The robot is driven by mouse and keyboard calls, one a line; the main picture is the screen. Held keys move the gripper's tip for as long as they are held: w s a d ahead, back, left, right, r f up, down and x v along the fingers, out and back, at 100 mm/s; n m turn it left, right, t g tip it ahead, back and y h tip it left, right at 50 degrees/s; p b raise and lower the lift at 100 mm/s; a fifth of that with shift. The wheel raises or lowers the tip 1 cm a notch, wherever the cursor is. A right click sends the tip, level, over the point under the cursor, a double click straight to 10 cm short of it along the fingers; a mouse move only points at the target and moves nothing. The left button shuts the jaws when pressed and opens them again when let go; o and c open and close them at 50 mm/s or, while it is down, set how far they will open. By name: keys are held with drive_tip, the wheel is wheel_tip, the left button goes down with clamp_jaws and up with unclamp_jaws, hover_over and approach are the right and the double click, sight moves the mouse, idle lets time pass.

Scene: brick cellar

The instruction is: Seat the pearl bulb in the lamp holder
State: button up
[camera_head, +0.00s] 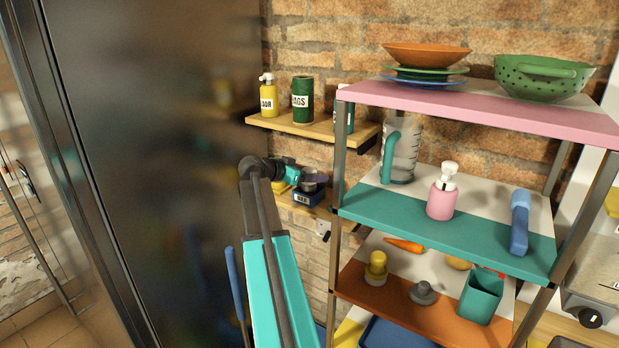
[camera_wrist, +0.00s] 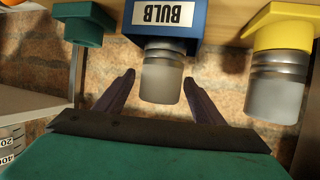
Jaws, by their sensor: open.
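In the wrist view, which is upside down, a blue stand (camera_wrist: 207,20) labelled BULB holds a frosted pale bulb (camera_wrist: 161,82) with a metal collar. My gripper (camera_wrist: 159,80) is open, one finger on each side of this bulb, with visible gaps. A yellow stand (camera_wrist: 272,28) at the right holds a second frosted, greyer bulb (camera_wrist: 275,98) with a metal collar. I cannot tell which one is the pearl bulb. The blue stand (camera_head: 308,198) also shows in the head view, partly hidden by my gripper. I cannot make out a lamp holder for certain.
A green stand (camera_wrist: 84,22) with no bulb visible is left in the wrist view. The stands are on a low wooden wall shelf (camera_head: 318,211). A wooden shelf with bottles (camera_head: 300,127) is above. A loaded rack (camera_head: 450,240) stands to the right, a dark cabinet (camera_head: 150,140) to the left.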

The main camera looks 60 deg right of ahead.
drive_tip(key=shift+p+x, duration=0.4)
drive_tip(key=shift+x, duration=0.9)
drive_tip(key=c, duration=1.1)
drive_tip(key=shift+r, duration=0.15)
drive_tip(key=shift+c, duration=0.2)
